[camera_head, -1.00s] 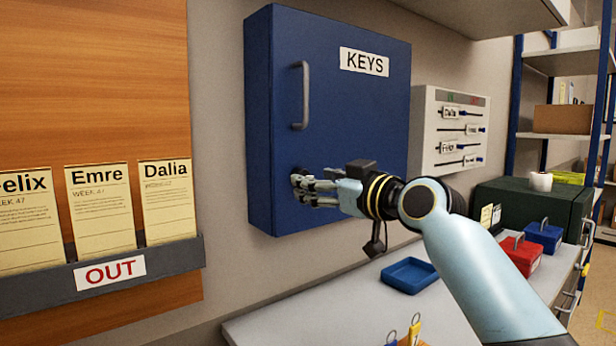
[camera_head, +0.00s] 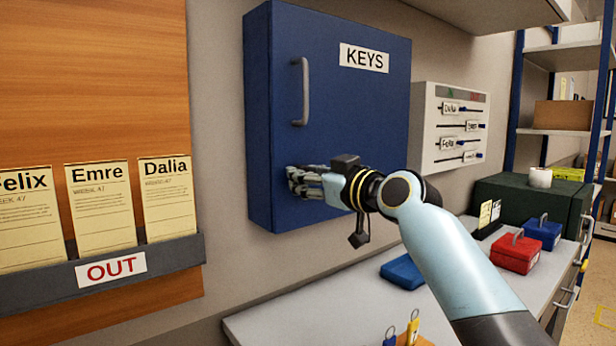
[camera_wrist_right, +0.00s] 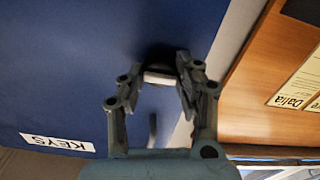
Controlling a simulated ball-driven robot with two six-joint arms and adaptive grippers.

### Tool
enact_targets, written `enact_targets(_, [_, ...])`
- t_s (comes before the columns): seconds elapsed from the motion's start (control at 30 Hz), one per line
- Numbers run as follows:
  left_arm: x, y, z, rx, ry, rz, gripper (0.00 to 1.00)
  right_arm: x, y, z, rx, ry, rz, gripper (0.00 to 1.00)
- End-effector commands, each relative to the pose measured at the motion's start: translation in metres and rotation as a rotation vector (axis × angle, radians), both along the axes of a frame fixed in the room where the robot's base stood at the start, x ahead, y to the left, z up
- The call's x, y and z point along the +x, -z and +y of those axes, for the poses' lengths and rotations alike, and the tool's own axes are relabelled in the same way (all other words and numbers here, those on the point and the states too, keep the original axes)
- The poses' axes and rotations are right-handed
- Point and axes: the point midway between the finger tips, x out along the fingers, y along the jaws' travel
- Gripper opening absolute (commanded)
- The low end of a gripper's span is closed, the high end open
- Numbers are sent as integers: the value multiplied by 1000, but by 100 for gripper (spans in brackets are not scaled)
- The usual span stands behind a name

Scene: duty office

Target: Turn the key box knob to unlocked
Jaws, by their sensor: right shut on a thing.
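The blue key box (camera_head: 355,110) hangs on the wall, its door closed, with a KEYS label and a grey vertical handle (camera_head: 300,92). My right gripper (camera_head: 294,180) is at the lower left of the door, below the handle. In the right wrist view its two fingers (camera_wrist_right: 161,80) are shut on the knob (camera_wrist_right: 158,78), which shows as a pale edge with a dark part behind it. The fingers hide most of the knob in the head view, so its pointing direction cannot be read. My left gripper is not in view.
A name board (camera_head: 450,128) with sliders hangs right of the box. An OUT card rack (camera_head: 170,262) is at the left.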

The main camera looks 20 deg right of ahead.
Motion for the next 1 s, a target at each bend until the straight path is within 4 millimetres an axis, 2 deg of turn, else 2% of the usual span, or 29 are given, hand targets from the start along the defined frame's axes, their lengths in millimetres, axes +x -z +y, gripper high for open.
enact_targets(0.27, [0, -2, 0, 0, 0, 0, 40, 0, 0, 0, 30, 0, 12, 1])
enact_targets(0.47, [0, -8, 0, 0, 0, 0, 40, 0, -1, 0, 124, 0, 47, 1])
enact_targets(1.0, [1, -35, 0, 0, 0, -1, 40, 0, -2, 0, 585, 0, 214, 1])
